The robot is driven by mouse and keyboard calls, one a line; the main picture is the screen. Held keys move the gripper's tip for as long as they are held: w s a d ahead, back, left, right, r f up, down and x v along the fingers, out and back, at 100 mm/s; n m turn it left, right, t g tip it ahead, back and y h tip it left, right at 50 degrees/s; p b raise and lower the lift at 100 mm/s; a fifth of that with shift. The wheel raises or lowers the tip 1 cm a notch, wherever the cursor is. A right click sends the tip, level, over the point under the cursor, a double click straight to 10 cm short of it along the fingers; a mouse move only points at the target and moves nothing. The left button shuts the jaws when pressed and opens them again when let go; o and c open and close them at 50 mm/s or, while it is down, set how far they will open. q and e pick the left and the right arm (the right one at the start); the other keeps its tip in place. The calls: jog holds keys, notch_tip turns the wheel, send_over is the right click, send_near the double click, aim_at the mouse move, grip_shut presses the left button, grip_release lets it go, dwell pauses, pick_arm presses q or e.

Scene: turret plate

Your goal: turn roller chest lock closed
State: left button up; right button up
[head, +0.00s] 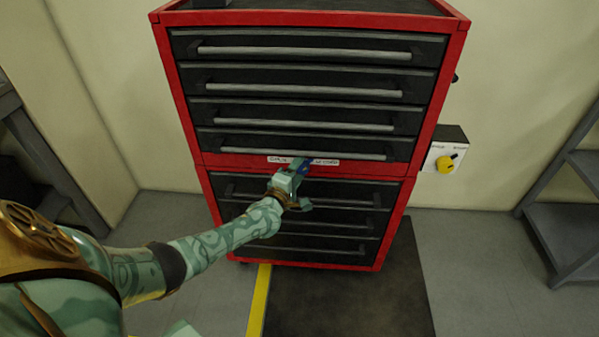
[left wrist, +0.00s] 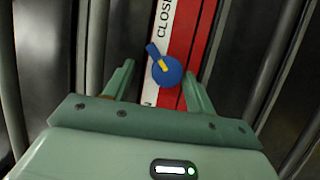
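The red roller chest (head: 188,120) with dark drawers stands in front of me. Its lock is a blue knob (left wrist: 166,72) with a yellow mark, on the red strip between the upper and lower drawers. The knob's blue pointer tilts toward the white label (left wrist: 165,20), where "CLOS" is readable. In the head view the knob (head: 304,169) is partly hidden by my left gripper (head: 298,178). In the left wrist view the fingers of my left gripper (left wrist: 160,85) are apart, with the knob between their tips and gaps on both sides. My right gripper is not in view.
Long grey drawer handles (head: 303,151) run above and below the lock strip. A wall box with a yellow knob (head: 446,163) is right of the chest. Shelves (head: 570,215) stand at the right and left edges. A dark mat (head: 350,300) lies on the floor.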

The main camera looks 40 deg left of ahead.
pick_arm(q)
jog(key=shift+d+f, duration=0.1)
jog(key=shift+f, duration=0.05)
jog(key=shift+s+d, duration=0.1)
jog(key=shift+s, duration=0.1)
jog(key=s+d+p, duration=0.2)
jog(key=s+p, duration=0.3)
jog(key=s, duration=1)
jog(key=shift+s+d+p, duration=0.2)
jog(key=shift+s+p, duration=0.1)
jog(key=shift+s, duration=0.05)
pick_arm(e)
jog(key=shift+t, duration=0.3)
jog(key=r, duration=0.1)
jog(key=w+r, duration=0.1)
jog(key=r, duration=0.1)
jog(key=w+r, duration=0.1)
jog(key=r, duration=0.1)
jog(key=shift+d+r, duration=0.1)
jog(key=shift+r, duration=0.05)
